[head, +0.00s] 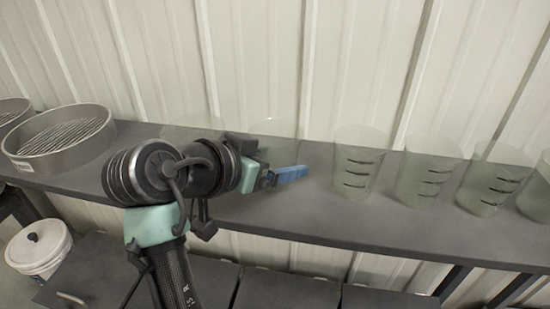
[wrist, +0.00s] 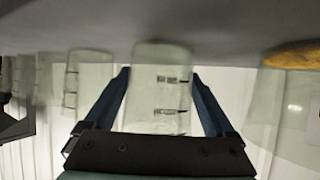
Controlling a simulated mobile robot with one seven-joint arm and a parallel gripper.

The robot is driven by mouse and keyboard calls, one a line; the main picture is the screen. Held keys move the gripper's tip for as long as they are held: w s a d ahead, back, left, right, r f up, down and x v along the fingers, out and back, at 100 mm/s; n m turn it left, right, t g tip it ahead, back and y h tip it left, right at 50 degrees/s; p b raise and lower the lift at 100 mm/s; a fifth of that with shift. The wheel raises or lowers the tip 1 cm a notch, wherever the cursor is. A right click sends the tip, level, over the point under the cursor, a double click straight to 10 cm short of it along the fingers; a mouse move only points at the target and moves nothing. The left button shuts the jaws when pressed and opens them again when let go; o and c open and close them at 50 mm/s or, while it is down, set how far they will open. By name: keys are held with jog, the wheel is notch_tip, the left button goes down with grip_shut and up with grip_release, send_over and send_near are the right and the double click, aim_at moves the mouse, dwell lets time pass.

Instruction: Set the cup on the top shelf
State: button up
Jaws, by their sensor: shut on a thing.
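The clear cup with dark level marks (wrist: 158,85) is between my gripper's two blue fingers (wrist: 160,105) in the wrist view, where the picture appears upside down. My gripper (head: 284,175) is shut on this cup. In the head view the cup (head: 275,138) shows faintly behind the fingers, its lower part hidden by my gripper. The cup's base is at or very near the dark grey shelf (head: 300,215); I cannot tell whether it touches. The cup looks upright relative to the shelf.
Several similar clear cups stand in a row to the right, the nearest beside mine (head: 358,165). Another clear cup (head: 195,127) is to the left, behind my arm. A round metal sieve (head: 60,140) sits at the shelf's left. A white lidded bucket (head: 38,248) is below.

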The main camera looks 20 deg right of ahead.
jog(key=o, duration=1)
jog(key=shift+o, duration=0.2)
jog(key=shift+r, duration=0.1)
jog(key=shift+s+a+b, duration=0.15)
jog(key=shift+a+b, duration=0.2)
jog(key=b+v, duration=0.5)
jog(key=v, duration=0.6)
jog(key=shift+a+r, duration=0.1)
jog(key=shift+r, duration=0.1)
